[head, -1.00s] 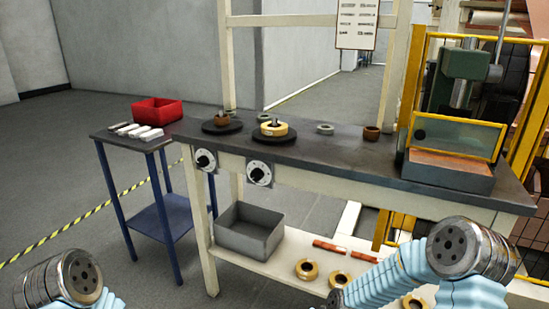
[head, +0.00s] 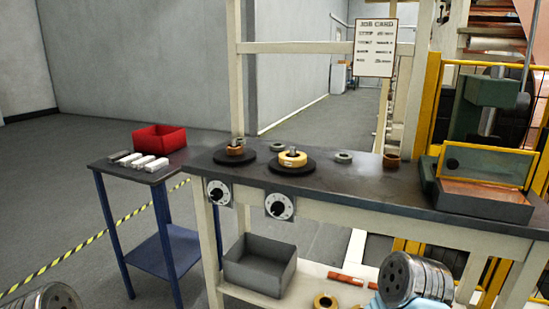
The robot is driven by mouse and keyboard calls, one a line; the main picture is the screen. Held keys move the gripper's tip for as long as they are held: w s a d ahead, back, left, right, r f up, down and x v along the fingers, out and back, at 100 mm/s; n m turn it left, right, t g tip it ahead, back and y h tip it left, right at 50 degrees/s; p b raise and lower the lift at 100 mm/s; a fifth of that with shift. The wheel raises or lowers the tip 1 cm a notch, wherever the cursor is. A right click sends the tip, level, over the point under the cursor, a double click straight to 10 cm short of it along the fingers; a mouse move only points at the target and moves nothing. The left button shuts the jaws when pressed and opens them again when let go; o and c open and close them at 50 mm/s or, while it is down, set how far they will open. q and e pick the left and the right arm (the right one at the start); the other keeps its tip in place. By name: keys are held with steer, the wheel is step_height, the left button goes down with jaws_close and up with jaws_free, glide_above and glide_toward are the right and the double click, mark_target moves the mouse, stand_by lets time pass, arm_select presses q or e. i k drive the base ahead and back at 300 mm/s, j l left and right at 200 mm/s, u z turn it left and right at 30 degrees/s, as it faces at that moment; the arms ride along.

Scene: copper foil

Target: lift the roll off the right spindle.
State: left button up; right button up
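Two black round spindle bases stand on the dark bench top. The right spindle (head: 282,168) carries a yellow-tan roll (head: 293,158) lying flat around its post. The left spindle (head: 222,157) carries a smaller copper-brown roll (head: 236,149) around its post. Parts of my arms show as silver cylinders at the lower left and lower right edges. They are well short of the bench top and apart from the rolls. Neither gripper's fingers are visible.
A grey ring (head: 343,158) and a brown roll (head: 391,161) lie right of the spindles. A green press (head: 485,185) stands at the right end. A red bin (head: 159,138) and white blocks sit on the left side table. A grey bin (head: 260,265) is on the lower shelf.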

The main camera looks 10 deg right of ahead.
mark_target(284, 160)
steer(key=i+j, duration=0.15)
steer(key=j, duration=0.2)
steer(key=i+j, duration=0.15)
steer(key=j, duration=0.25)
steer(key=i+j, duration=0.15)
steer(key=j, duration=0.2)
steer(key=i+j, duration=0.2)
steer(key=j, duration=0.15)
steer(key=i+j, duration=0.15)
steer(key=j, duration=0.2)
steer(key=i+j, duration=0.15)
steer(key=j, duration=0.25)
